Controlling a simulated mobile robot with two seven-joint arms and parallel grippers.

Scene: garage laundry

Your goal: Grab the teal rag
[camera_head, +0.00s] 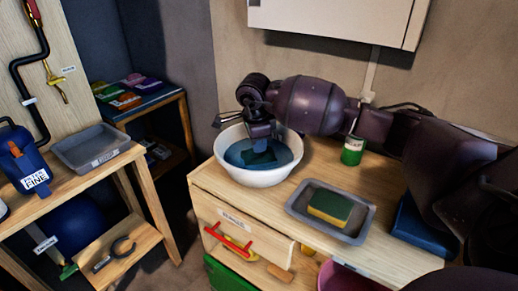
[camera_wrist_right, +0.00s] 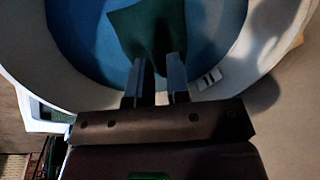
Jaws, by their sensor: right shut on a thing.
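The teal rag (camera_head: 258,160) is a dark green-teal cloth inside a white basin (camera_head: 262,178) with blue water in it. In the right wrist view the rag (camera_wrist_right: 148,27) spreads out just beyond my fingertips. My right gripper (camera_head: 262,144) reaches down into the basin from above. In the wrist view its two fingers (camera_wrist_right: 157,62) are close together at the rag's near edge, shut on it, with a narrow gap between them. My left gripper is not in view.
The basin stands on a wooden cabinet top (camera_head: 288,184). To its right are a grey tray (camera_head: 358,232) with a yellow-green sponge (camera_head: 329,207) and a green can (camera_head: 352,150). A workbench with another grey tray (camera_head: 72,161) is at the left.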

